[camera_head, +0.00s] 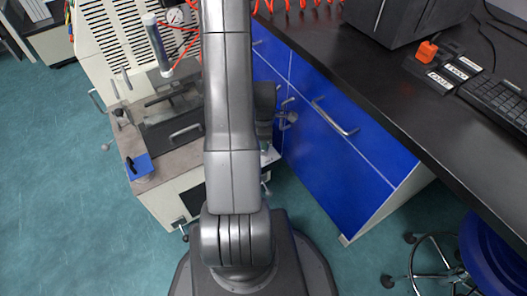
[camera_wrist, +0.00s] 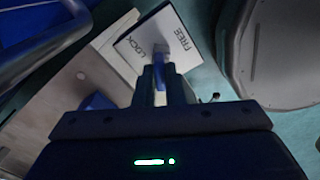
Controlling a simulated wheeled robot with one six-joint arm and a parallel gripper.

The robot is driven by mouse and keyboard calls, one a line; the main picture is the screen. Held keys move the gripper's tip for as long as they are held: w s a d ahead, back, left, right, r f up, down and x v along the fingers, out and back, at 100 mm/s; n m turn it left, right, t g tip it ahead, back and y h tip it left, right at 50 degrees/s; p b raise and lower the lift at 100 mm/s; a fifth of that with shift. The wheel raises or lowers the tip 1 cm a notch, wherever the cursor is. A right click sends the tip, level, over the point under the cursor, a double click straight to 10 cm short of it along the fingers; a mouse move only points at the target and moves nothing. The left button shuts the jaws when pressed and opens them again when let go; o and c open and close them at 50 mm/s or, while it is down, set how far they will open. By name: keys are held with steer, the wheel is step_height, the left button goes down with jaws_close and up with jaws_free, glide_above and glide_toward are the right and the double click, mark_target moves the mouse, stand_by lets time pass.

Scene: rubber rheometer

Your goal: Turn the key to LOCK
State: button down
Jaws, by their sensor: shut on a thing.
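A white panel (camera_wrist: 150,28) lettered LOCK and FREE shows in the wrist view, just beyond my fingertips. My gripper (camera_wrist: 163,74) is shut on a small blue key (camera_wrist: 161,73) at the panel's near edge. LOCK reads to the left of the key and FREE to the right. The fingers cover most of the key, so its exact angle cannot be told. In the head view my arm hides the key, and the gripper's fingertips cannot be made out.
The grey rheometer (camera_head: 165,150) stands left of my arm, with a blue block (camera_head: 140,167) at its front corner. Blue drawers (camera_head: 335,135) under a black worktop (camera_head: 400,95) stand close on the right. Open floor (camera_head: 65,190) lies to the left.

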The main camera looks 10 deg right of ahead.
steer(key=shift+n, duration=2)
steer(key=shift+n+b, duration=0.4)
steer(key=shift+n, duration=0.8)
steer(key=c, duration=1.1)
jaws_free()
